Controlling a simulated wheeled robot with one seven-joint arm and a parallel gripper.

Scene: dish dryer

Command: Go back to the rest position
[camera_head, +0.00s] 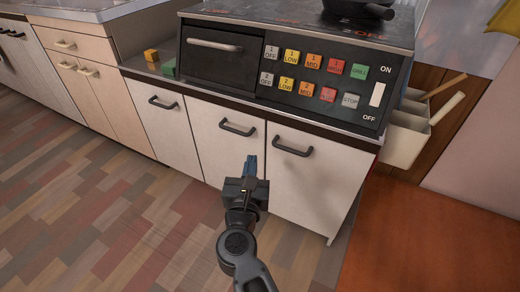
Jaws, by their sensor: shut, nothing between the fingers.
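My gripper (250,165) is in the lower middle of the head view, at the end of my dark arm. Its blue-tipped fingers are together and hold nothing. It is in front of the white cabinet doors under the stove, between the handle (238,129) of the middle door and the handle (293,149) of the right door. I cannot tell how far it is from the doors.
The stove panel (318,85) has several coloured buttons and an on/off switch. A black pan (358,10) stands on top. Yellow (151,56) and green (168,68) blocks lie on the ledge at left. A white bin (405,140) is at right. Floor (90,220) at left is clear.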

